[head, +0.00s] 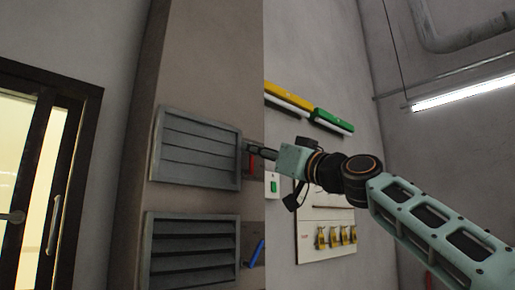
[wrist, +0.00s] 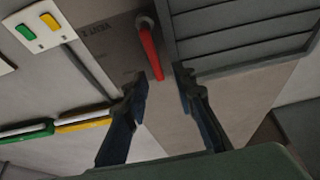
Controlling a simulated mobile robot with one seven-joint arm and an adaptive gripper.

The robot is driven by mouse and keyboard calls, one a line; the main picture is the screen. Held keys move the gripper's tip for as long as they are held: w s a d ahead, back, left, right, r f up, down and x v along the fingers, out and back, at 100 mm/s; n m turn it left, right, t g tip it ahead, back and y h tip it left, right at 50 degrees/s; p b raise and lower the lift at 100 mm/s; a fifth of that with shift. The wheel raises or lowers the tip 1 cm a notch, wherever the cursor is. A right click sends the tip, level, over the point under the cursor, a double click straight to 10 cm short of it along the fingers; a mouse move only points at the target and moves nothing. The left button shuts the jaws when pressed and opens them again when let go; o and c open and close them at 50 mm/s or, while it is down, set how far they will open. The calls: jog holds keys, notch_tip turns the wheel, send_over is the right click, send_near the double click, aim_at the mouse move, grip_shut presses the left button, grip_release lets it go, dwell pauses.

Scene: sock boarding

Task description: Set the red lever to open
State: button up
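The red lever (wrist: 150,50) is on a plate marked with small lettering, beside a louvred vent, in the wrist view. Its pivot is at the top of that picture, and its free end points towards my fingertips. My gripper (wrist: 161,76) is open, its two fingers apart, with the lever's free end near the left fingertip. I cannot tell whether they touch. In the head view, the red lever (head: 250,163) is a thin strip partly hidden by my gripper (head: 254,150), right of the upper vent (head: 198,147). That vent's slats look flat and closed.
Below is a second vent (head: 190,252) with tilted slats and a blue lever (head: 257,253). To the right are a switch plate with a green button (head: 273,186), a panel with several yellow switches (head: 336,237), and yellow and green bars (head: 289,98) above. A door stands far left.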

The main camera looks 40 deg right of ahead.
grip_shut()
jog(key=shift+d+m, duration=0.1)
jog(key=shift+m, duration=0.2)
jog(key=shift+w+d+f+m+g+h+p, duration=0.1)
jog(key=shift+d+f+m+g+h+p, duration=0.85)
jog(key=shift+m, duration=2)
jog(key=shift+d+f+m+g+h+p, duration=0.15)
jog(key=shift+d+m+g+h+p, duration=0.5)
jog(key=shift+m+h, duration=1.6)
jog(key=shift+w+d+f+m+g+h+p, duration=0.1)
jog(key=shift+d+f+m+g+h+p, duration=0.65)
jog(key=shift+m, duration=2.95)
jog(key=shift+a+r+t+y+p, duration=0.1)
jog(key=shift+a+t+y+p, duration=0.1)
jog(key=shift+t+y+p, duration=0.15)
grip_release()
